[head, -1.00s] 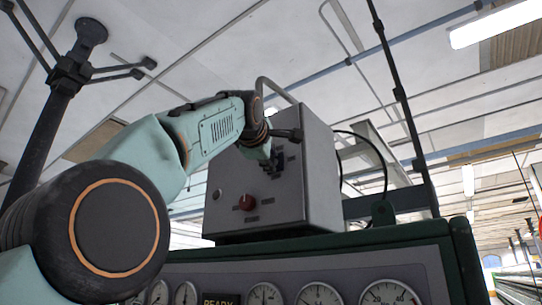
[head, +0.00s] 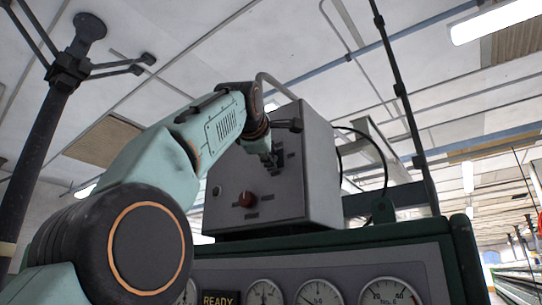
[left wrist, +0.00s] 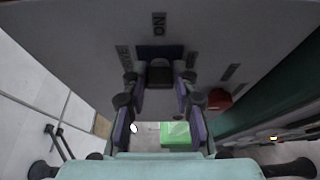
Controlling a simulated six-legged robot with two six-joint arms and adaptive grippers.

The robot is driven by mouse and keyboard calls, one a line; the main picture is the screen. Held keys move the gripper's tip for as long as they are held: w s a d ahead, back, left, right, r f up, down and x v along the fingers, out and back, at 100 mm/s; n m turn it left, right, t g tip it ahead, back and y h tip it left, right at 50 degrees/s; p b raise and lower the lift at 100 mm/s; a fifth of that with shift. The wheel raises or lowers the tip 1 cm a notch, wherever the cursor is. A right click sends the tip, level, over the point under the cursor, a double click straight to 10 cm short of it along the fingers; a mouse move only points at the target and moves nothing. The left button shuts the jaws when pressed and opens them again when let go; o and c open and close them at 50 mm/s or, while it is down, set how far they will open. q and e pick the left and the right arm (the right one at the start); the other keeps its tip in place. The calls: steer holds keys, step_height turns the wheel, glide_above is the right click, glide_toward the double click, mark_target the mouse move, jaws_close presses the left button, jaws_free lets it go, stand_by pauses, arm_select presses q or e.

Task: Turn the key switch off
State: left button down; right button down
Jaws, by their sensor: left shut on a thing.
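A grey control box (head: 318,170) stands tilted in the picture on top of the green cabinet. The key switch is on its front face, mostly hidden by my left gripper in the head view. In the left wrist view its dark key (left wrist: 159,74) sits between the fingers, with an ON label above it and other labels at the sides. My left gripper (head: 274,158) is at the upper part of the face, shut on the key. It also shows in the left wrist view (left wrist: 158,88). I cannot tell the key's exact angle. My right gripper is not in view.
The green cabinet (head: 462,240) below carries round gauges (head: 318,292) and a READY display (head: 219,299). A dark cable (head: 384,165) loops right of the box.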

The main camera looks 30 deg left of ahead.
arm_select(q)
steer(key=shift+f, duration=0.25)
steer(key=c, duration=1.5)
jaws_free()
steer(key=o, duration=0.5)
steer(key=shift+s+a+r, duration=0.2)
steer(key=shift+s, duration=0.25)
steer(key=shift+c, duration=0.2)
steer(key=shift+w+d, duration=0.2)
steer(key=shift+w, duration=0.2)
